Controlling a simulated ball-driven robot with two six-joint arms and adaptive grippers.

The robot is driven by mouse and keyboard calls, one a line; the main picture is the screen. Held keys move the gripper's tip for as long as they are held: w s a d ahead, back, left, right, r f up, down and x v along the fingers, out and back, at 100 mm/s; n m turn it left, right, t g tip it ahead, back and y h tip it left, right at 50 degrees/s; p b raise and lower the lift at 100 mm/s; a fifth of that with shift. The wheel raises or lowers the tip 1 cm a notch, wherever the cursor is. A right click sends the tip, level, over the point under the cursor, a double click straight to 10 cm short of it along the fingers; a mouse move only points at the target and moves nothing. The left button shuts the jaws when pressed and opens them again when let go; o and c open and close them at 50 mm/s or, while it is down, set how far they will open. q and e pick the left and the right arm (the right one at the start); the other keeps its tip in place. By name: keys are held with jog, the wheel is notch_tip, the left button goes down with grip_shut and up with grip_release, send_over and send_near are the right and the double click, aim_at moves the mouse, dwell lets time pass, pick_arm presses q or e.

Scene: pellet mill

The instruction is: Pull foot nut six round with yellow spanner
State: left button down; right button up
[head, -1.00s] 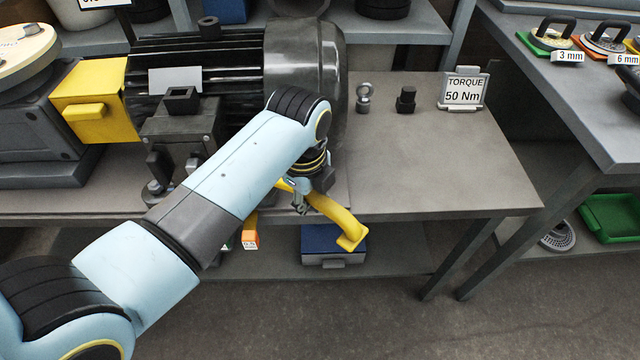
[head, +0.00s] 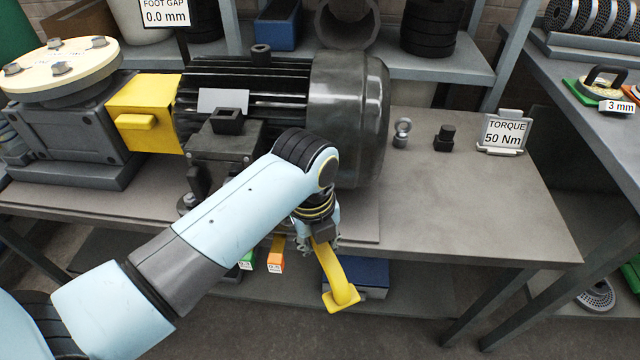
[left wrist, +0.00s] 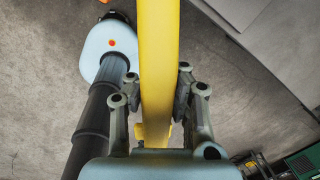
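The yellow spanner (head: 338,275) is in my left gripper (head: 312,238), beside the front edge of the bench. Its cranked end hangs out over the edge, pointing down in the head view. In the left wrist view the spanner (left wrist: 160,60) runs between both fingers of my left gripper (left wrist: 157,90), which close on it from either side. The black motor (head: 345,100) lies on the bench behind my arm. One foot nut (head: 187,201) shows at the motor's left front. Foot nut six cannot be told; my arm and gripper hide the right front foot. My right gripper is out of view.
An eye bolt (head: 402,133), a black bolt (head: 444,138) and a "TORQUE 50 Nm" sign (head: 505,133) stand on the bench (head: 470,210) right of the motor. A yellow guard (head: 146,112) is at left. Below are a blue box (head: 368,275) and small coloured blocks (head: 276,256).

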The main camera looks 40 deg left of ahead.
pick_arm(q)
jog(key=shift+f, duration=0.75)
jog(key=shift+f, duration=0.15)
jog(key=shift+f, duration=0.4)
dwell(0.4)
jog(key=shift+f, duration=0.55)
